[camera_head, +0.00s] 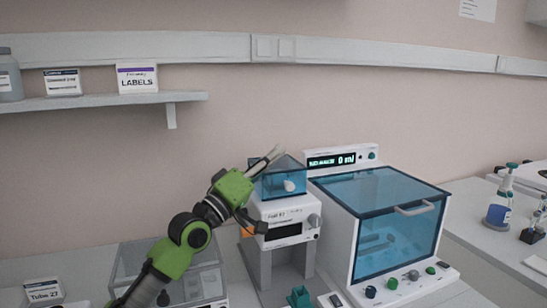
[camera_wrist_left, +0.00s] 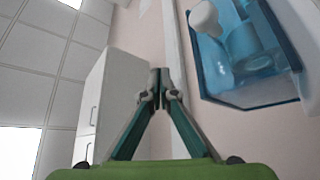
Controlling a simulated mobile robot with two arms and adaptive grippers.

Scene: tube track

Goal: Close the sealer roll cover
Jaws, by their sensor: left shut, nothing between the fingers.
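The sealer (camera_head: 285,222) is a white machine on the bench, with a display and a side knob. Its roll cover (camera_head: 275,184) is clear blue with a white round knob (camera_head: 289,186) on the front, and sits on top. I cannot tell how far the cover is open. My left gripper (camera_head: 277,152) is shut and empty, near the cover's upper edge in the head view. In the left wrist view the closed fingertips (camera_wrist_left: 160,80) are in the middle, and the blue cover (camera_wrist_left: 275,92) is to their right, with a visible gap. My right gripper is not in view.
A large white cabinet with a blue clear door (camera_head: 400,215) stands just right of the sealer. A clear box (camera_head: 205,265) is at the lower left behind my arm. A wall shelf (camera_head: 100,101) holds label boxes and a bottle.

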